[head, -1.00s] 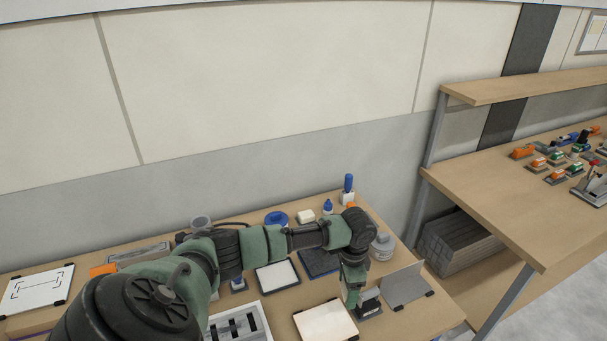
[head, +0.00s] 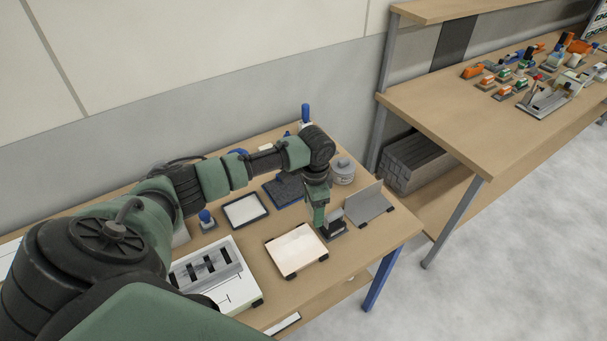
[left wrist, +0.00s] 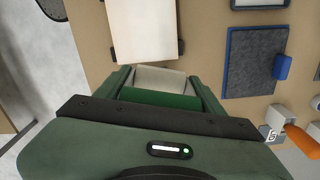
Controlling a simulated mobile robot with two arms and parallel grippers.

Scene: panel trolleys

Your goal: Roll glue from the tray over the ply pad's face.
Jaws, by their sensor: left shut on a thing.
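The ply pad (head: 297,249) is a pale flat board with black corner clips on the bench; it also shows at the top of the left wrist view (left wrist: 143,30). A white tray with a dark rim (head: 262,215), apparently the glue tray, lies behind it. My left gripper (head: 321,222) points down just right of the pad. It is shut on a pale piece (left wrist: 160,77), apparently the roller, whose shape is mostly hidden by the fingers. I cannot tell whether this piece touches the bench. My right gripper is not in view.
A grey angled plate (head: 370,205) stands close right of the left gripper. A dark pad with blue edging (head: 284,190) and a lidded pot (head: 343,171) are behind. A slotted white fixture (head: 212,275) lies left of the pad. Open floor is at right.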

